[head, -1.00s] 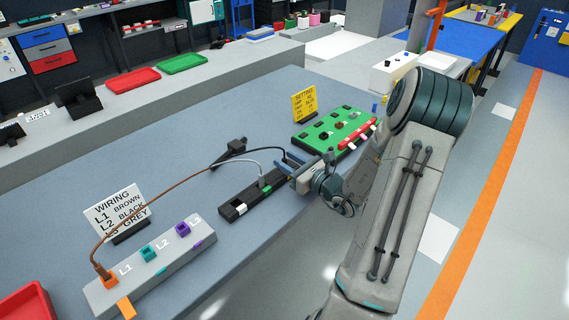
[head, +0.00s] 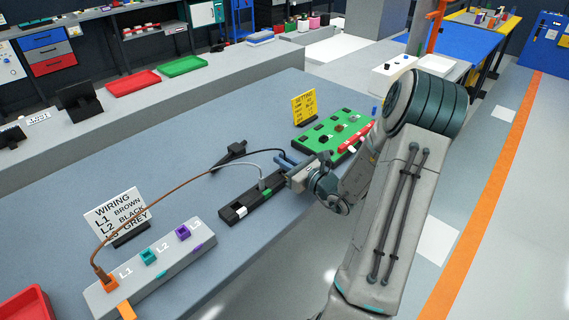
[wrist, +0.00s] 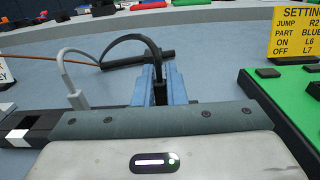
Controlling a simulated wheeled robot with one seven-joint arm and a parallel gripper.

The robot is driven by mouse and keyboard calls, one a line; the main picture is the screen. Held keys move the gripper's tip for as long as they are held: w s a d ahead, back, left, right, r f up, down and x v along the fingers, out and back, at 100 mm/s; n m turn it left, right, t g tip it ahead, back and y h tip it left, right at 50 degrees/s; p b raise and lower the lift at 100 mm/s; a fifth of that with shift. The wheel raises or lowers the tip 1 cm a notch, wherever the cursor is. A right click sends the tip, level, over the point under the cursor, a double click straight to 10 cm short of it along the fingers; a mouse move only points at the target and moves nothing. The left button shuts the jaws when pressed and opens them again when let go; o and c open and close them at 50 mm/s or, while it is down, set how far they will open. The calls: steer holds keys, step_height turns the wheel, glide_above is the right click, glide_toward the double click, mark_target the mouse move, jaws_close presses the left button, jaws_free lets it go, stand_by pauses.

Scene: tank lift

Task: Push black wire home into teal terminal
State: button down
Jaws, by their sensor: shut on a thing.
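The teal terminal (head: 147,256), marked L2, sits in the middle of the grey terminal block (head: 165,268), with its top opening empty. My gripper (head: 286,160) is far right of it, beside the black wire rack (head: 245,206). Its blue fingers (wrist: 156,85) are shut on the black wire (wrist: 132,37), which arcs up from a black clamp (wrist: 140,60) on the table. The held wire end is mostly hidden between the fingers. I cannot tell whether its tip touches the rack.
A brown wire (head: 163,193) is in the orange terminal (head: 105,282). A grey wire (head: 252,164) stands in the rack. The purple terminal (head: 183,232) is empty. The wiring sign (head: 113,212) stands behind the block. A green board (head: 340,131) lies close right of my gripper.

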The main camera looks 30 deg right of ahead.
steer(key=shift+r, duration=0.8)
step_height(320, 180, up, 2)
steer(key=shift+r, duration=0.1)
steer(key=s+d+r, duration=0.6)
steer(key=s+d, duration=0.1)
steer(key=d, duration=0.1)
steer(key=shift+s+d+r+b, duration=0.3)
steer(key=shift+s+d+b, duration=0.1)
